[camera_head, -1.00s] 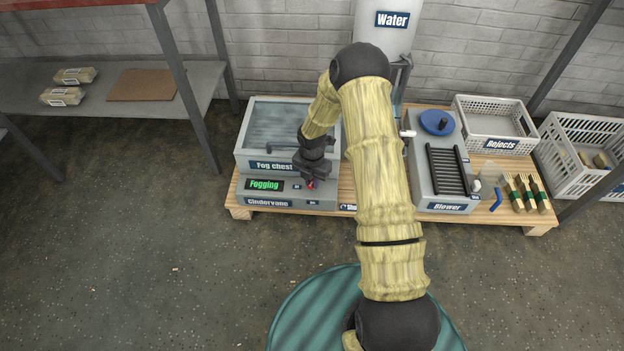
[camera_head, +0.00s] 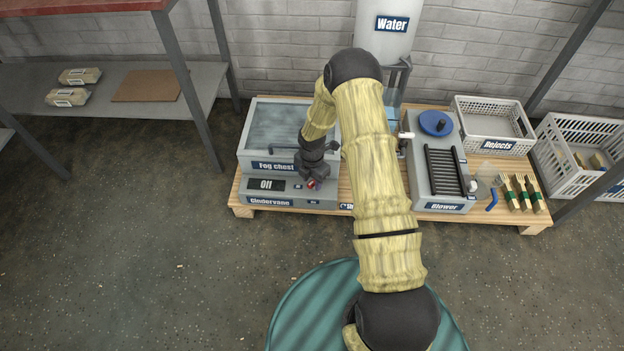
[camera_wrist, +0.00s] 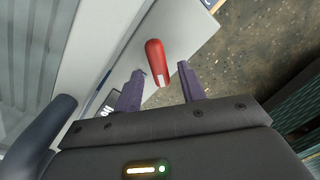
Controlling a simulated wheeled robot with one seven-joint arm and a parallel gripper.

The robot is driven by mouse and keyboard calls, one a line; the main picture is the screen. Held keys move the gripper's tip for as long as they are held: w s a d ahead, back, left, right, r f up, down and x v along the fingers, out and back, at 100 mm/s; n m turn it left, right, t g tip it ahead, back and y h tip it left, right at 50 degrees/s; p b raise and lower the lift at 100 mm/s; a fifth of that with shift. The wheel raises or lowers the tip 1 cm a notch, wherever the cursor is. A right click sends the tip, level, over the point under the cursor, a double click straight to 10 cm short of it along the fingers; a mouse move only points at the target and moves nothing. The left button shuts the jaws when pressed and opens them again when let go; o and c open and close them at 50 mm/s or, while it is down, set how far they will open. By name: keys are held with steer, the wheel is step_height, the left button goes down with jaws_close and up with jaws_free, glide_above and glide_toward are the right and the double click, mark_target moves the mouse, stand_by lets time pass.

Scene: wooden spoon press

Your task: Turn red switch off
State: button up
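The red switch (camera_wrist: 156,60) is a rounded red lever on the grey panel of the fog chest. In the head view it shows only as a small red spot (camera_head: 312,184) at my gripper's tip. My gripper (camera_head: 312,182) is at the chest's front panel, by the switch. In the wrist view my gripper (camera_wrist: 163,88) has its two fingers apart, with the red lever between and just beyond them. I cannot tell whether a finger touches it.
A water tank (camera_head: 383,30) is behind. A shelf (camera_head: 150,80) stands at left. The floor in front is open.

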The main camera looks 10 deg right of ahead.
mark_target(312, 182)
step_height(312, 182, up, 17)
steer(key=p, duration=0.8)
steer(key=shift+r, duration=0.2)
steer(key=s+a+f+h+b, duration=0.35)
steer(key=s+f, duration=0.25)
steer(key=f, duration=0.2)
steer(key=s+a+f+h+b, duration=0.3)
steer(key=s+f+h, duration=0.25)
steer(key=f, duration=0.35)
steer(key=w+a+r+t+h+b, duration=0.2)
steer(key=a+r+t+b, duration=0.1)
steer(key=a+r+t, duration=0.2)
steer(key=a+t, duration=0.2)
steer(key=shift+r+t, duration=0.15)
steer(key=shift+t, duration=0.15)
